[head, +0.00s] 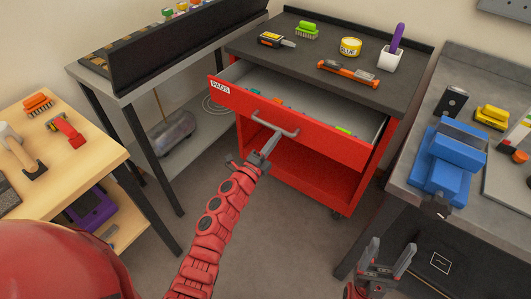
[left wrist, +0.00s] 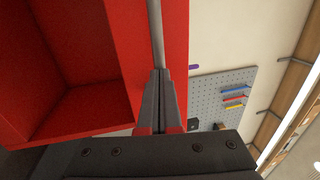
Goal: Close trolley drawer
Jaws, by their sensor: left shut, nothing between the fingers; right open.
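The red trolley (head: 310,188) stands at the back centre with a dark top. Its top drawer (head: 320,140), labelled PADS, is pulled out, and small items lie inside. A grey bar handle (head: 275,123) is on the drawer front. My left gripper (head: 270,145) is shut with its fingertips at the drawer front just below the handle; whether they touch it I cannot tell. In the left wrist view the shut fingers (left wrist: 160,98) point along the red drawer front (left wrist: 150,45), close to the handle bar (left wrist: 155,30). My right gripper (head: 388,262) is open and empty at the lower right, apart from everything.
On the trolley top are a glue tin (head: 350,46), a white cup (head: 390,60), a green brush (head: 307,30) and tools. A bench with a blue vise (head: 447,160) stands at right, a grey table (head: 180,65) and wooden table (head: 75,145) at left. Floor is free between.

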